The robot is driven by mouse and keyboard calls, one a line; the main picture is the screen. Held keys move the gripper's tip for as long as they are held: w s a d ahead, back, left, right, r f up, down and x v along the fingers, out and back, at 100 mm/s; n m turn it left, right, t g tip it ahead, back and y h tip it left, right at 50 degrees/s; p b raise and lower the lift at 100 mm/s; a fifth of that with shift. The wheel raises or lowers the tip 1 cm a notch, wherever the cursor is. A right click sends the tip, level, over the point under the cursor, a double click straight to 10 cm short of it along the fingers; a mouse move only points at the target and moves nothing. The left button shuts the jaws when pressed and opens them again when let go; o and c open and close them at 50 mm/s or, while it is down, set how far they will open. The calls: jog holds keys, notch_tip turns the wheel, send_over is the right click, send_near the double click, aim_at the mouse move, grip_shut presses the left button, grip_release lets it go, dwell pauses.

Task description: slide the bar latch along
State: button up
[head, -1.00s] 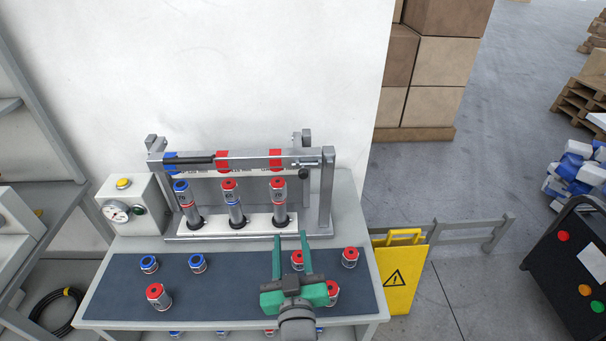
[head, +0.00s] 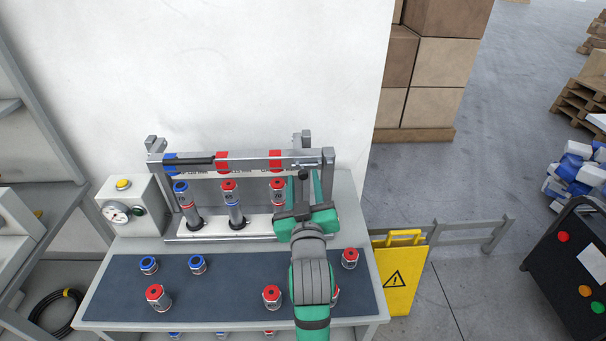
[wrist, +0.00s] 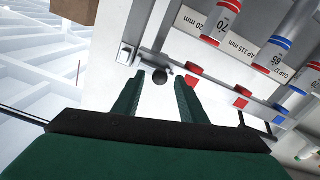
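The bar latch (head: 311,164) is a thin metal rod along the right end of the fixture's top bar, with a small dark round knob (head: 303,174) hanging below it. My gripper (head: 304,180) is in front of the fixture's right side, with its green fingers reaching up toward the knob. In the wrist view the knob (wrist: 160,76) shows between and just ahead of the two spread fingertips (wrist: 157,82). The fingers are open and nothing is clamped; I cannot tell whether either finger touches the knob.
Three upright washer cylinders stand in the fixture, the right one (head: 277,188) close to my gripper. A post (head: 326,185) stands at the right. Loose red and blue pieces (head: 158,296) lie on the dark mat (head: 220,295). A gauge box (head: 130,207) is at the left.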

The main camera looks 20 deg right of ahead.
aim_at(303, 177)
jog(key=shift+x, duration=1.7)
grip_shut()
